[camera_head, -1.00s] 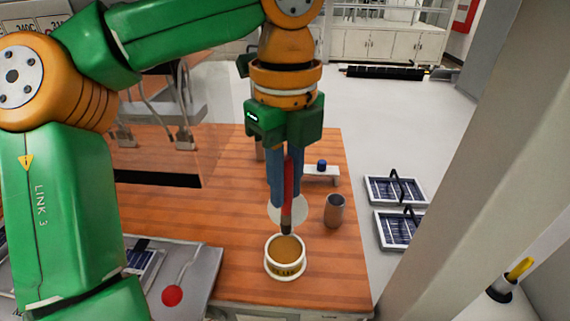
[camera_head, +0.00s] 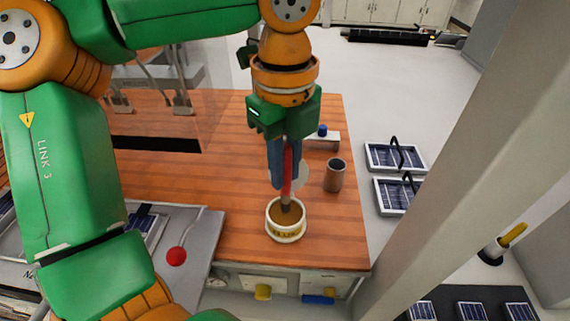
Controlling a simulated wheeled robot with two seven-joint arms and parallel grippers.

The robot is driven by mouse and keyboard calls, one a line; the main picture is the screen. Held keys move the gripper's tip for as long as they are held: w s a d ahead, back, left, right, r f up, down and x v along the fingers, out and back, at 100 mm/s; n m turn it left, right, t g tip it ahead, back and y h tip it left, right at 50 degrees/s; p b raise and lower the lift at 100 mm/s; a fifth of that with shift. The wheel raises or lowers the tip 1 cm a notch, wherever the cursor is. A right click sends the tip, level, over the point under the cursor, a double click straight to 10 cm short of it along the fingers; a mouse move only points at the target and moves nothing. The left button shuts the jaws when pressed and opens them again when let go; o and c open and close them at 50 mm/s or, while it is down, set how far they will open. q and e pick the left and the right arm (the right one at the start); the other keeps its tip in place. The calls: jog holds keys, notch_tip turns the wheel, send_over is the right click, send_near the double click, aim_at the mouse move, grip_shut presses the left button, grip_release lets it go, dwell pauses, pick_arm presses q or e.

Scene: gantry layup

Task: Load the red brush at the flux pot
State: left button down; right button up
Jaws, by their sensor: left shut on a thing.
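My left gripper (camera_head: 281,172) points straight down over the wooden table and is shut on the red brush (camera_head: 287,168). The brush is upright, and its dark tip is inside the mouth of the flux pot (camera_head: 286,230). The flux pot is a white round pot with brown flux in it, standing near the table's front edge. I cannot tell how deep the tip sits in the flux. My right gripper is not in view.
A grey cup (camera_head: 334,175) stands right of the pot. A small white stand with a blue knob (camera_head: 322,131) is behind it. A red ball-ended lever (camera_head: 176,256) is at the left on a grey panel. A pale post (camera_head: 455,150) rises at the right. The wooden table (camera_head: 240,235) is bare left of the pot.

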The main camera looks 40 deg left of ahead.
aim_at(286, 144)
pick_arm(q)
jog(key=shift+s+f, duration=0.1)
jog(key=shift+f, duration=0.5)
dwell(1.6)
jog(key=shift+r, duration=3.55)
notch_tip(286, 144, down, 7)
jog(key=shift+f, duration=0.1)
jog(key=shift+r, duration=0.2)
